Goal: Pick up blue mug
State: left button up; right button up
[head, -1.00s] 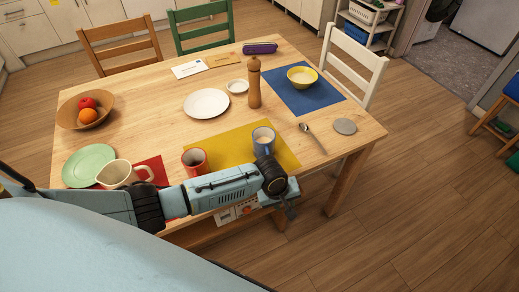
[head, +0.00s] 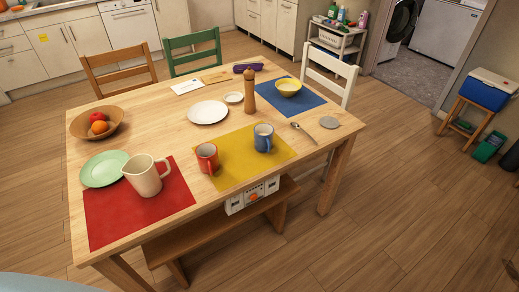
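The blue mug (head: 263,137) stands upright on the yellow placemat (head: 240,172), near the mat's right part. Its handle faces the front, and something pale shows inside it. A red mug (head: 207,158) stands to its left at the mat's left edge. Neither of my grippers can be made out in the head view, and nothing touches the blue mug.
A cream pitcher (head: 146,176) stands on the red placemat (head: 110,222), next to a green plate (head: 103,169). Behind the blue mug are a pepper mill (head: 250,92) and a white plate (head: 208,112). A spoon (head: 303,133) lies to its right. A bench (head: 220,222) stands at the table's front.

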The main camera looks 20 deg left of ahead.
aim_at(263, 144)
jog(key=z, duration=0.25)
jog(key=i, duration=0.85)
jog(key=u, duration=0.75)
jog(key=i, duration=0.65)
jog(key=u, duration=0.75)
